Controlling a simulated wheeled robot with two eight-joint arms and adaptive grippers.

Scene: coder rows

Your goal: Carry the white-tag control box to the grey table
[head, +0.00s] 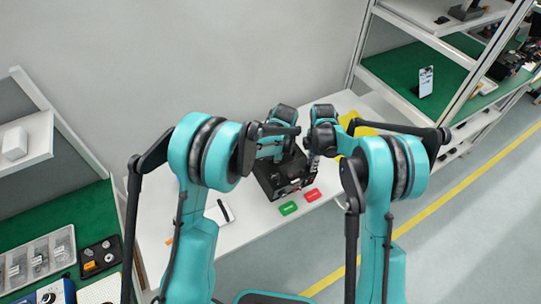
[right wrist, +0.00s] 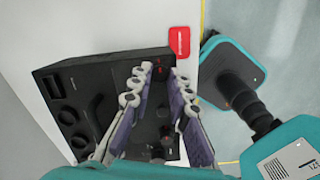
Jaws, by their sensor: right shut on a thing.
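A black control box (head: 268,178) with knobs on its face is at the pale table (head: 240,232), between my two arms. In the right wrist view the box (right wrist: 70,118) shows round dark openings and several knobs. I cannot make out a white tag on it. My right gripper (head: 308,172) is at the box's right side and shut on it. In the right wrist view its fingers (right wrist: 160,85) lie over the box's face. My left wrist is just above the box, but the left fingers are hidden. I cannot tell whether the box touches the table.
A yellow item (head: 356,127) is behind my right arm. Shelves (head: 425,70) stand right; a green bench (head: 75,220) with trays stands left.

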